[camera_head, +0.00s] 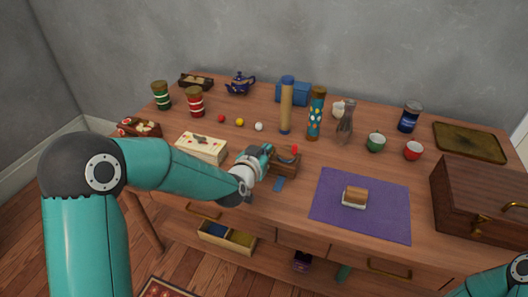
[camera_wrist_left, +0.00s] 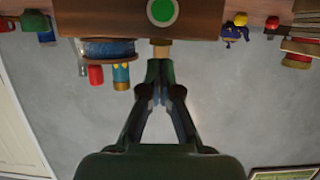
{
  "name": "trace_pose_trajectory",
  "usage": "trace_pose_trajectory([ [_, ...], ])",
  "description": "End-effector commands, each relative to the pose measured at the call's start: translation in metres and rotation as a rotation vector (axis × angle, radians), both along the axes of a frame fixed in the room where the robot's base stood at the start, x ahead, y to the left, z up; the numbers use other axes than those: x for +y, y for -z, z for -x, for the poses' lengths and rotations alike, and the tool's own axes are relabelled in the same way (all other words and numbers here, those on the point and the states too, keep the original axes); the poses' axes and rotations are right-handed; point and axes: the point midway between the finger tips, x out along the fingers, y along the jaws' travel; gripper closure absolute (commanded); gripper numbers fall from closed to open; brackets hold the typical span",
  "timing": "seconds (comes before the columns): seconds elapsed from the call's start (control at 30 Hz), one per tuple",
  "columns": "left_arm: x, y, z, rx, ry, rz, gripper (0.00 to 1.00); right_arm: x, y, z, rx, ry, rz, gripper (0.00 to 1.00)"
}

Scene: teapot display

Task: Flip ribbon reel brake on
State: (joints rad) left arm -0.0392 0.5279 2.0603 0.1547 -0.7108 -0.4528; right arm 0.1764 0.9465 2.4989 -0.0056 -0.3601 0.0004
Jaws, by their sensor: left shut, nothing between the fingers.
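The ribbon reel is a small wooden stand (camera_head: 288,170) with a dark blue spool and a red top piece (camera_head: 294,149), mid-table. In the left wrist view, which is upside down, its wooden body (camera_wrist_left: 80,18) carries a green disc (camera_wrist_left: 162,11), and the blue spool (camera_wrist_left: 108,48) is beside my fingers. My left gripper (camera_wrist_left: 158,66) is shut and empty, its tips close to a short tan peg (camera_wrist_left: 161,48) on the body. Whether they touch I cannot tell. In the head view this gripper (camera_head: 264,156) is at the reel's left side. My right gripper is out of frame.
A cream box (camera_head: 202,147) lies left of the reel. A tan cylinder (camera_head: 286,108) and a teal patterned bottle (camera_head: 316,114) stand behind. A purple mat (camera_head: 330,210) with a small block is to the right, beside a wooden chest (camera_head: 475,200).

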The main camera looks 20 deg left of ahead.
Motion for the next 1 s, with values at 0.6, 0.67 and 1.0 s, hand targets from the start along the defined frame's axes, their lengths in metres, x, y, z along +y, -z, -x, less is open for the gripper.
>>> trace_pose_trajectory([
  [0.6, 0.000, -0.021, 0.001, -0.003, 0.000, 0.000, 1.00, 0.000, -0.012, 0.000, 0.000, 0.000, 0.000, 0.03],
  [0.67, 0.000, -0.031, 0.001, -0.003, 0.000, 0.001, 1.00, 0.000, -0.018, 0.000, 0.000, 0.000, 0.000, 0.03],
  [1.0, 0.003, -0.048, 0.058, -0.002, 0.000, 0.000, 1.00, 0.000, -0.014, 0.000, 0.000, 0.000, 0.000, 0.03],
])
